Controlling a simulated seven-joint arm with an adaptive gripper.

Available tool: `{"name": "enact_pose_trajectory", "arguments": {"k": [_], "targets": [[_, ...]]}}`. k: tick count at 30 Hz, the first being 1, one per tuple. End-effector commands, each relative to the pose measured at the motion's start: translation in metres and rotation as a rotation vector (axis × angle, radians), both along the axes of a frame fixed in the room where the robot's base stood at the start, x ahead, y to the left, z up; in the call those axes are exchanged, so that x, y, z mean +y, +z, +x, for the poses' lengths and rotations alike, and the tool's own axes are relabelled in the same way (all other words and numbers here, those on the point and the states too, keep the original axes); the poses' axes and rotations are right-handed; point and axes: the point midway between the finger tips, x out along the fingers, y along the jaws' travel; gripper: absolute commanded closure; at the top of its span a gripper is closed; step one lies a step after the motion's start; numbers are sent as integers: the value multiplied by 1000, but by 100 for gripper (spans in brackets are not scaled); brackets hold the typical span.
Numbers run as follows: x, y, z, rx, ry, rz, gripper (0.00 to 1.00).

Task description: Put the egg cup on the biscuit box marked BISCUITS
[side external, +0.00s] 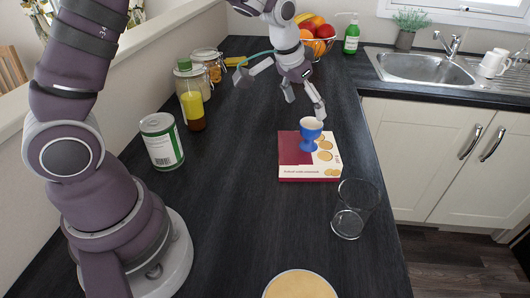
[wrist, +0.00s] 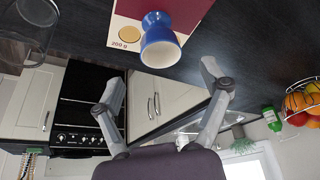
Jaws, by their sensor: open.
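The blue egg cup (side external: 311,136) stands upright on top of the biscuit box (side external: 294,173), near the middle of its lid. The box is flat, maroon and cream with biscuit pictures, and lies on the dark worktop. In the wrist view the egg cup (wrist: 159,38) shows against the box (wrist: 198,12), with a "200 g" mark visible beside it. My gripper (side external: 281,108) is open and empty, above and behind the box, apart from the egg cup. In the wrist view its two fingers (wrist: 160,85) are spread wide with nothing between them.
A clear glass (side external: 352,212) stands right of and nearer than the box. A can (side external: 162,141), a bottle (side external: 192,100) and jars (side external: 210,64) line the left side. A fruit bowl (side external: 318,42) stands at the back. The worktop left of the box is clear.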

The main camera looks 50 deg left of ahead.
Motion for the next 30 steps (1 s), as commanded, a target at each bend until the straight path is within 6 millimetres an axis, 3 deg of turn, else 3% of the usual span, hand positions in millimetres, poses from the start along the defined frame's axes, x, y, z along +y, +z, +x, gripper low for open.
{"name": "enact_pose_trajectory", "arguments": {"k": [3, 11, 16, 22, 25, 30], "targets": [[0, 26, -10, -6, 0, 0, 23], [-2, 55, -32, -11, 1, -4, 23], [-10, 83, -95, -51, -2, -14, 23], [-15, 79, -168, -88, -3, -6, 23], [-15, 72, -184, -96, -1, -2, 23], [-15, 69, -190, -96, 0, 0, 23]]}}
